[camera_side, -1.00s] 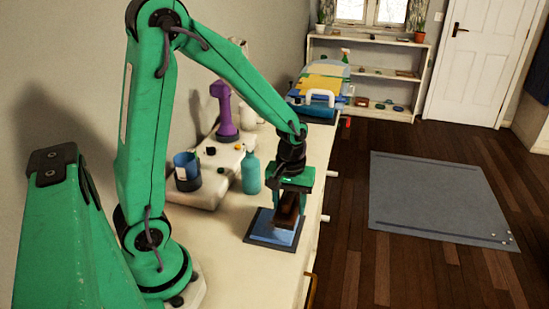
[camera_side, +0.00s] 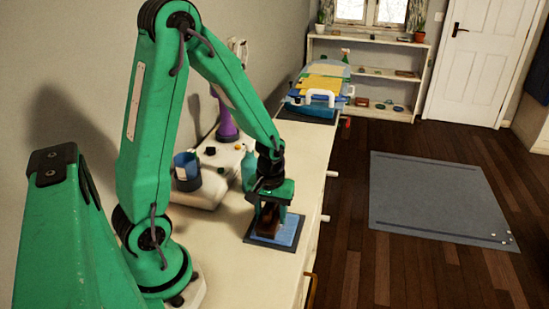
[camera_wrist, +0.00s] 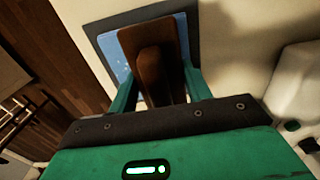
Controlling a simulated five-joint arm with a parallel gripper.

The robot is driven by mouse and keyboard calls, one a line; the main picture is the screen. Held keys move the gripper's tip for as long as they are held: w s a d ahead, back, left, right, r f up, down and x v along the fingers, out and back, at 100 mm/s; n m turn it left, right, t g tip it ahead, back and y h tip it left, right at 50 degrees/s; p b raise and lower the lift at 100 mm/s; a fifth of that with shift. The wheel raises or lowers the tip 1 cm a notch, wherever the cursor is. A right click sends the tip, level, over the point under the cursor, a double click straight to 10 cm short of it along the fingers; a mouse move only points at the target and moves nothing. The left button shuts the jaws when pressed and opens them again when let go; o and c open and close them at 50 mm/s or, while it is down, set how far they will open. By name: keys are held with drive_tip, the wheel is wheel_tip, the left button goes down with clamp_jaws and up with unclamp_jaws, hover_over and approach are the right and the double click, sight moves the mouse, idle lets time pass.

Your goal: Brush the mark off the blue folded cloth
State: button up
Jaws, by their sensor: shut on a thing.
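The blue folded cloth (camera_side: 288,230) lies flat on a dark grey mat (camera_side: 262,243) near the front edge of the white top. My gripper (camera_side: 269,207) is shut on a brown brush (camera_side: 267,222), held over the left part of the cloth. In the wrist view the brush (camera_wrist: 152,60) sits between the fingers and hides much of the cloth (camera_wrist: 117,62). Small pale specks show on the bare cloth left of the brush there. I cannot tell whether the bristles touch the cloth.
A teal bottle (camera_side: 248,170) stands close behind my gripper. A dark blue cup (camera_side: 187,168) stands on a white unit (camera_side: 208,186) with a purple object (camera_side: 227,122) behind. Folded laundry (camera_side: 322,82) lies at the far end. The top right of my base is clear.

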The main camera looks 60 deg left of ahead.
drive_tip(key=shift+s+a, duration=0.75)
drive_tip(key=shift+w+d, duration=2.45)
drive_tip(key=shift+s+a, duration=2.5)
drive_tip(key=shift+s, duration=0.05)
drive_tip(key=shift+w+d, duration=2.55)
drive_tip(key=shift+w, duration=0.05)
wheel_tip(320, 180, up, 8)
